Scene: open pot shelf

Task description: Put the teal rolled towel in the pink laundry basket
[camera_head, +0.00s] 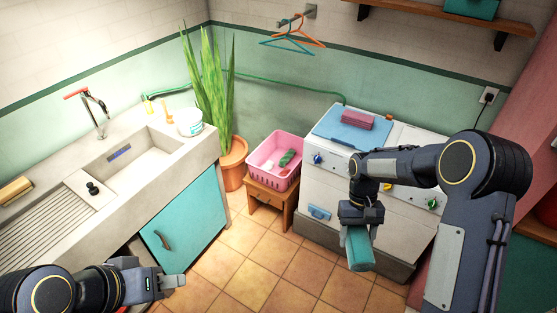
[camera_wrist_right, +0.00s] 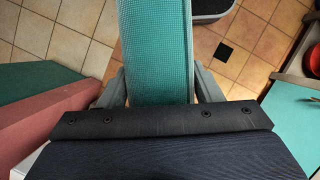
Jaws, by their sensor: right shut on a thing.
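The teal rolled towel (camera_head: 360,248) is held in my right gripper (camera_head: 360,228), in front of the white washing machine. It also fills the top middle of the right wrist view (camera_wrist_right: 158,50), between the two fingers. The pink laundry basket (camera_head: 266,172) stands on a small wooden stool, left of the washing machine and left of my right gripper. Inside the basket are a green item (camera_head: 287,158) and a pale item. My left gripper (camera_head: 176,283) is at the lower left, away from the towel; its finger opening is hard to make out.
The washing machine (camera_head: 330,185) carries a blue lid and a pink folded item (camera_head: 357,120). A potted plant (camera_head: 232,160) stands behind the basket's left side. A concrete sink counter (camera_head: 205,158) fills the left. Tiled floor (camera_head: 240,265) is open in the middle.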

